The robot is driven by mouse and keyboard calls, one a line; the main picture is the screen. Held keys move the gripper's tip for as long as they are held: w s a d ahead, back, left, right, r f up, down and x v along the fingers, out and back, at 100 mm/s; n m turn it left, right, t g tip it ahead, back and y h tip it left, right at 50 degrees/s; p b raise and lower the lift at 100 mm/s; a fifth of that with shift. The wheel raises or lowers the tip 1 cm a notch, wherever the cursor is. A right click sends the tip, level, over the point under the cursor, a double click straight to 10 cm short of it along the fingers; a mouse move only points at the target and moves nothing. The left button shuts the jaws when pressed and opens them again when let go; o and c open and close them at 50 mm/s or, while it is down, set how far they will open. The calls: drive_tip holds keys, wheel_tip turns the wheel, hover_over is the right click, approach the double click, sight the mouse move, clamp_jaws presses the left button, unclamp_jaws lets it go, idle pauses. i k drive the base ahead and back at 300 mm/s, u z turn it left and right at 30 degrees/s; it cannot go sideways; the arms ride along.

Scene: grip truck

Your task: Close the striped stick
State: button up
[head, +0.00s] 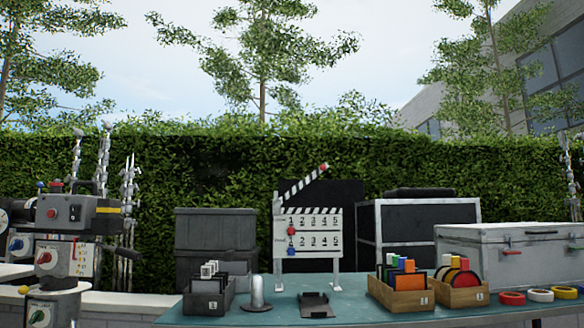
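The striped stick (304,184) is black and white, with a red tip at its upper right end. It is raised at a slant, hinged at the upper left of a white clapperboard (325,222), so a wedge-shaped gap shows between it and the board's striped top edge (318,210). The board stands upright on two white legs on the teal table. It carries two rows of numbers, with a red and a blue marker at the left. My gripper is not in view.
On the teal table (262,312) stand a grey card box (208,304), a metal cylinder (258,293), a dark holder (314,306) and two wooden boxes (400,296) (462,293). A grey case (500,250) and coloured tape rolls (540,295) lie right. Equipment with knobs (66,214) stands left.

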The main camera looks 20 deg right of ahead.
sight(292, 192)
drive_tip(key=u, duration=0.3)
drive_tip(key=k, duration=0.65)
drive_tip(key=z, duration=0.9)
drive_tip(key=i, duration=1.25)
drive_tip(key=u, duration=0.1)
